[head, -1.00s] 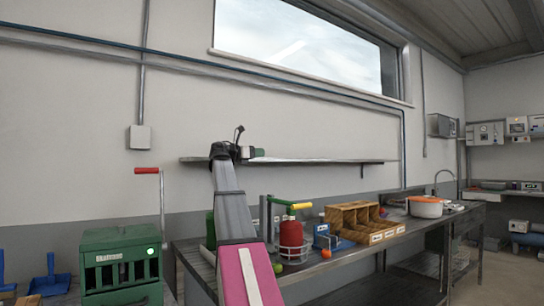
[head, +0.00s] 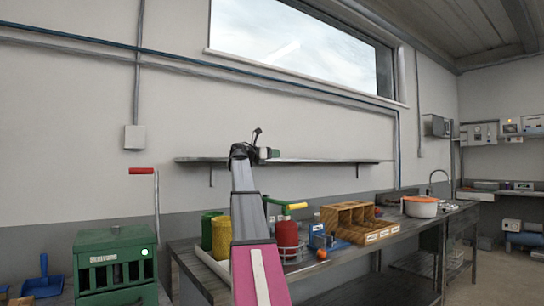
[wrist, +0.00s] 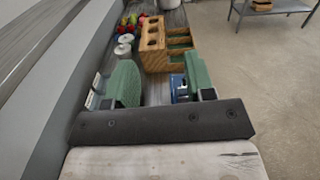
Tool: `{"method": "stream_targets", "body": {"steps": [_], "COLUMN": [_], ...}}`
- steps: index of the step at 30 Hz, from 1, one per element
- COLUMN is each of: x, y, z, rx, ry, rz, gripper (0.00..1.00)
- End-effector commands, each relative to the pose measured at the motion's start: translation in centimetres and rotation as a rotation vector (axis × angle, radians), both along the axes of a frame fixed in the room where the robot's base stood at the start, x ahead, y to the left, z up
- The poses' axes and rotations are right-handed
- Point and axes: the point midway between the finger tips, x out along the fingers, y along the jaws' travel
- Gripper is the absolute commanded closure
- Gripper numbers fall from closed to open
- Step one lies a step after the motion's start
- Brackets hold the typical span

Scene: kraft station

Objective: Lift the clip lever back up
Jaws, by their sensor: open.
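No part is clearly marked as the clip lever. Two handled levers show in the head view. A yellow-handled lever (head: 297,206) sits on a green arm above a red cylinder (head: 287,234) on the bench. I cannot tell which is meant. My gripper (head: 268,153) is raised in front of the wall shelf, well above the bench. In the wrist view my gripper (wrist: 161,84) has its green fingers wide apart with nothing held between them.
The bench (head: 352,257) carries green (head: 209,231) and yellow (head: 222,238) canisters, a wooden organiser (head: 352,222) and a white-and-orange pot (head: 420,207). A shelf (head: 340,161) runs along the wall behind my gripper. A blue dustpan (head: 44,280) is at the far left.

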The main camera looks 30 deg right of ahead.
Motion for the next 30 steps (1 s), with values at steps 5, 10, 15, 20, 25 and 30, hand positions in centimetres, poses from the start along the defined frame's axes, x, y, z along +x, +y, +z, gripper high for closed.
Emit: {"method": "stream_targets", "body": {"steps": [5, 10, 15, 20, 25, 30], "x": [-0.01, -0.01, -0.01, -0.01, -0.01, -0.01], "y": [-0.01, 0.00, 0.00, 0.00, 0.00, 0.00], "z": [-0.01, -0.02, -0.02, -0.02, -0.01, -0.02], "rx": [0.000, 0.000, 0.000, 0.000, 0.000, 0.000], "ry": [0.000, 0.000, 0.000, 0.000, 0.000, 0.000], "rz": [0.000, 0.000, 0.000, 0.000, 0.000, 0.000], "gripper": [0.51, 0.99, 1.00, 1.00, 1.00, 1.00]}}
